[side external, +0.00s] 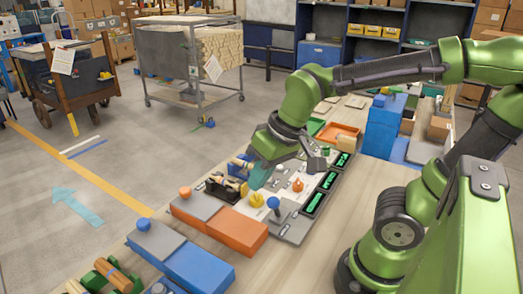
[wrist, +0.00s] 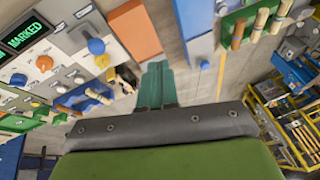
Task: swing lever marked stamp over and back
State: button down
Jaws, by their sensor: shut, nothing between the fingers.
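A lever with a blue ball knob (side external: 273,203) stands on a grey plate near the front of the station in the side view. The blue knob (wrist: 96,46) also shows at upper left in the wrist view. A yellow knob (side external: 257,200) stands beside it, and an orange knob (side external: 298,185) is farther back; the orange knob (wrist: 44,62) also shows in the wrist view. I cannot read which is marked stamp. My gripper (side external: 256,178), with teal fingers, is shut and empty above the station, close over the yellow knob. Its fingers (wrist: 157,75) point towards bare table in the wrist view.
A display reading MARKED (wrist: 22,38) is lit green. Several black displays (side external: 328,180) line the station's right side. An orange box (side external: 237,230) and a blue box (side external: 198,266) sit in front. A tall blue block (side external: 383,125) stands behind.

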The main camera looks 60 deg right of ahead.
aim_at(276, 207)
jog(key=w+g+h, duration=0.1)
jog(key=w+f+g+h, duration=0.1)
jog(key=g+h, duration=0.1)
jog(key=w+a+g+h, duration=0.1)
jog(key=w+g+h, duration=0.1)
jog(key=shift+w+a+f, duration=0.1)
jog(key=shift+f, duration=0.3)
jog(key=shift+n, duration=0.3)
jog(key=x, duration=0.9)
jog(key=shift+f, duration=0.2)
jog(key=d, duration=0.2)
jog(key=d+f, duration=0.1)
jog(key=shift+s+d, duration=0.25)
jog(key=shift+s, duration=0.1)
jog(key=shift+d, duration=0.45)
jog(key=shift+d, duration=0.1)
